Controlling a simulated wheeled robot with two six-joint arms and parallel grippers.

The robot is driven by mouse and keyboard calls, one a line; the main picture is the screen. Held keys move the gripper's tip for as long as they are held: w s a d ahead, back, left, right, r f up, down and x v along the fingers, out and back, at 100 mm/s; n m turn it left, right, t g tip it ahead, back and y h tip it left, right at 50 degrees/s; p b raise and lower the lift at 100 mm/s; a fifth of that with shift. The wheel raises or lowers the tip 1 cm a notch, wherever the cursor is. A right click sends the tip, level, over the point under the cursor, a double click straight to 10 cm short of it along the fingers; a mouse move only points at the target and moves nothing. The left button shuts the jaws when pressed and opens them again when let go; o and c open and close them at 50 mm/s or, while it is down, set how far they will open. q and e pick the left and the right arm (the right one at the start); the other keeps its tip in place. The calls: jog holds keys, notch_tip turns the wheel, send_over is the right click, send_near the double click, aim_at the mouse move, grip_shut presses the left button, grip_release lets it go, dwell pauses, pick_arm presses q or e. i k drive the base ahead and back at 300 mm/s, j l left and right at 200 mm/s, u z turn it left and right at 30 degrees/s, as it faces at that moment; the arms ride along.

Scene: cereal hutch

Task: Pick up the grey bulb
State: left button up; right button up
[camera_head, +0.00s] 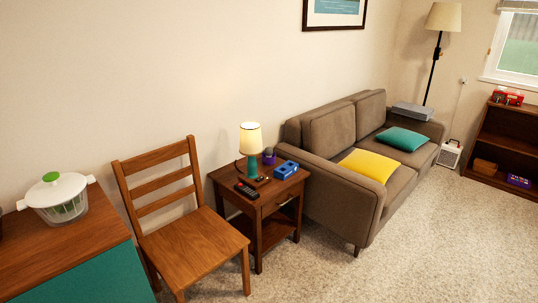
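I cannot clearly pick out a grey bulb in the head view. A small dark, rounded object with purple on it (269,157) stands on the wooden side table (262,199), just right of the lit lamp (251,140) with a teal base. It is too small to tell whether it is the bulb. A blue object (287,169) sits at the table's right side, and a dark remote (247,190) lies near its front left. Neither of my grippers is in view.
A wooden chair (190,240) stands left of the side table. A brown sofa (325,185) stands on its right. A cabinet (90,275) with a salad spinner (60,203) is at far left. Carpet (400,265) is clear in front. A shelf (508,128) stands at right.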

aim_at(268, 150)
jog(key=i+l, duration=0.2)
jog(key=i, duration=0.3)
jog(key=i+l, duration=0.25)
jog(key=i, duration=0.25)
